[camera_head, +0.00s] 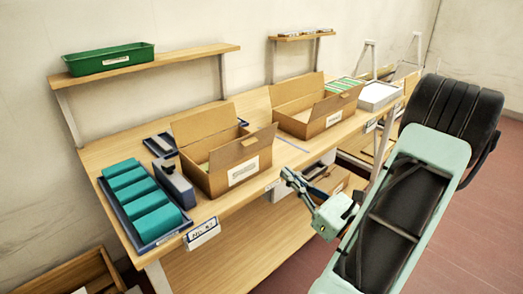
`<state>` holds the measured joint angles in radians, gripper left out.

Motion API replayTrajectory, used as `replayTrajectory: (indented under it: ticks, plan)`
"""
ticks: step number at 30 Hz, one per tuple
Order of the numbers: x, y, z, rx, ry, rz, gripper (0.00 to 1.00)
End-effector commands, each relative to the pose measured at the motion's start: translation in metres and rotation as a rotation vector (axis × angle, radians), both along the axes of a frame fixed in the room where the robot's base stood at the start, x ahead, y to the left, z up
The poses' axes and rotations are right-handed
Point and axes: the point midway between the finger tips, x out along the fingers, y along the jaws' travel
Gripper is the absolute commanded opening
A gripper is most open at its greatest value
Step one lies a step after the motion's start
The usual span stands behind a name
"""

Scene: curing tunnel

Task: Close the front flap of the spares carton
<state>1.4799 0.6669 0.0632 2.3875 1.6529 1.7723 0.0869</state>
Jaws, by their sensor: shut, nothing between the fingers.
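Two open cardboard cartons stand on the bench; I cannot read their labels to tell which is the spares carton. The nearer carton (212,180) has its back flap (204,124) raised and its front flap (243,148) standing up and leaning outward above a white label. The farther carton (300,125) also has its back flap (297,87) and front flap (336,105) up, with green-edged items at its right end. My gripper (286,176) is shut and empty, in front of the bench edge, right of the nearer carton and apart from both cartons.
A blue tray of teal blocks (139,200) and grey-blue bins (173,182) sit left of the nearer carton. A white box (379,96) stands at the right. A wall shelf (180,58) holds a green bin (108,61). A label holder (202,233) hangs from the bench's front edge.

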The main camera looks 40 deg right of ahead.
Motion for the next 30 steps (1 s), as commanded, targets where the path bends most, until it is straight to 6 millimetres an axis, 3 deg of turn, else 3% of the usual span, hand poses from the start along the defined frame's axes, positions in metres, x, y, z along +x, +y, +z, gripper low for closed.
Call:
replayTrajectory:
  ticks: [9, 15, 21, 30]
  plan:
    - [0.067, 0.007, 0.018, -0.002, -0.001, 0.006, 0.00]
    - [0.096, 0.008, 0.024, 0.000, 0.001, 0.003, 0.00]
    - [0.107, 0.009, 0.027, 0.000, 0.002, 0.002, 0.00]
    - [0.108, 0.009, 0.027, 0.000, 0.002, 0.002, 0.00]
